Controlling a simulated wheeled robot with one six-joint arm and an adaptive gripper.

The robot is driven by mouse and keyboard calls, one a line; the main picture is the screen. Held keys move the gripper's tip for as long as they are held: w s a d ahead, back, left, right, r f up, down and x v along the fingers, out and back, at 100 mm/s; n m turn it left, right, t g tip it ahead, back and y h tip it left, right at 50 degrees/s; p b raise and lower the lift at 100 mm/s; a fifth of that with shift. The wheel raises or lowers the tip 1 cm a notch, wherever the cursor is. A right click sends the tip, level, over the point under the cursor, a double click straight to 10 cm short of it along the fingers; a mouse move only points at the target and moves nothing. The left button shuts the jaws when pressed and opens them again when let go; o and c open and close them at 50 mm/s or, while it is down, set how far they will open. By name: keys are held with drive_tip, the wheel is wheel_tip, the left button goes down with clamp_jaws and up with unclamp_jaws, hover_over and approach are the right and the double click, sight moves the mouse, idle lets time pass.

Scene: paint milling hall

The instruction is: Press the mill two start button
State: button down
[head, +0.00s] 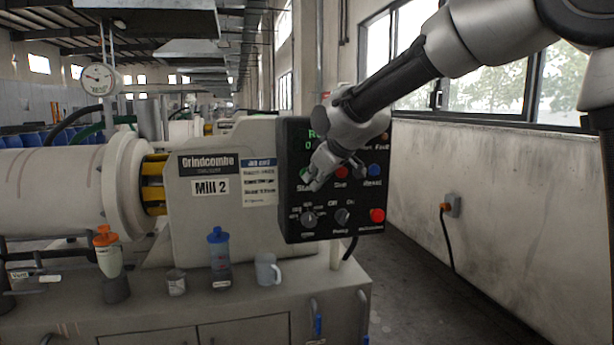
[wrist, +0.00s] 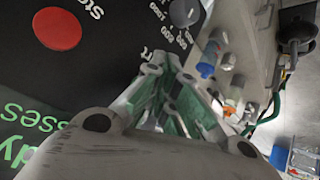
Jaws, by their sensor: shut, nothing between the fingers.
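The black control panel (head: 291,214) is fixed to the machine labelled Mill 2 (head: 210,186). Its green start button (head: 304,173) shows only partly beside my gripper (head: 314,184), above a half-covered "Start" label. My gripper is shut and empty, its tips in front of the panel at the start button's place. In the wrist view my gripper (wrist: 162,75) hides the start button; only the end of its label shows. Whether the tips touch the button I cannot tell. The red stop button (head: 341,172) is just right; it also shows in the wrist view (wrist: 57,28).
A blue button (head: 374,171), a speed knob (head: 308,219), a pump knob (head: 342,216) and a lower red button (head: 377,215) share the panel. The floor right of the panel is clear.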

drive_tip(key=shift+w, duration=0.25)
drive_tip(key=shift+s, duration=0.1)
idle(0.4)
drive_tip(key=shift+s+d, duration=0.15)
drive_tip(key=shift+s, duration=0.6)
drive_tip(key=s, duration=0.2)
drive_tip(key=s+d, duration=0.1)
drive_tip(key=s, duration=0.2)
drive_tip(key=shift+d, duration=0.2)
drive_tip(key=shift+d, duration=0.1)
idle(0.4)
